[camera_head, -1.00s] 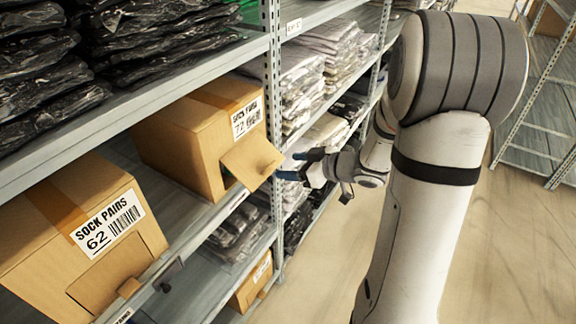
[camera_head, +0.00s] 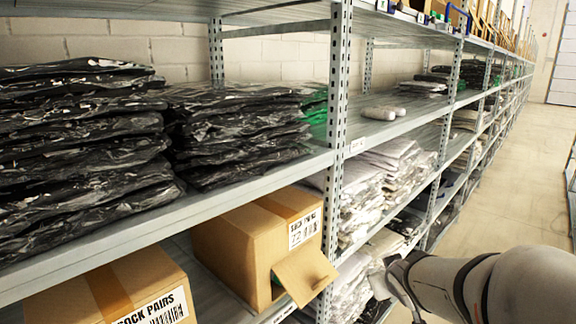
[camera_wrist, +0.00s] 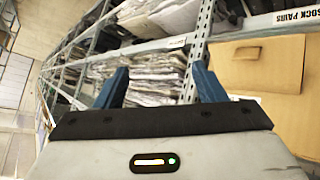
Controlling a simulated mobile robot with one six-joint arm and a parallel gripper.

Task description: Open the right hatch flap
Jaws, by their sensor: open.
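In the head view the right sock-pairs box (camera_head: 240,245) sits on the lower shelf, with a printed label high on its front. Its hatch flap (camera_head: 306,274) stands out from the front, tilted outward and down, with a dark opening and some green behind it. My gripper (camera_wrist: 162,84) is open and empty in the wrist view, its two blue fingers spread apart. In the head view my wrist is to the right of the flap, apart from it, and the fingertips cannot be made out. A cardboard box (camera_wrist: 265,85) is right of the fingers in the wrist view; which box is unclear.
The left sock-pairs box (camera_head: 70,292) stands to the left, cut off by the frame. A perforated upright (camera_head: 335,140) rises just right of the right box. Black bagged garments (camera_head: 80,150) fill the shelf above. The aisle floor (camera_head: 515,200) at right is open.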

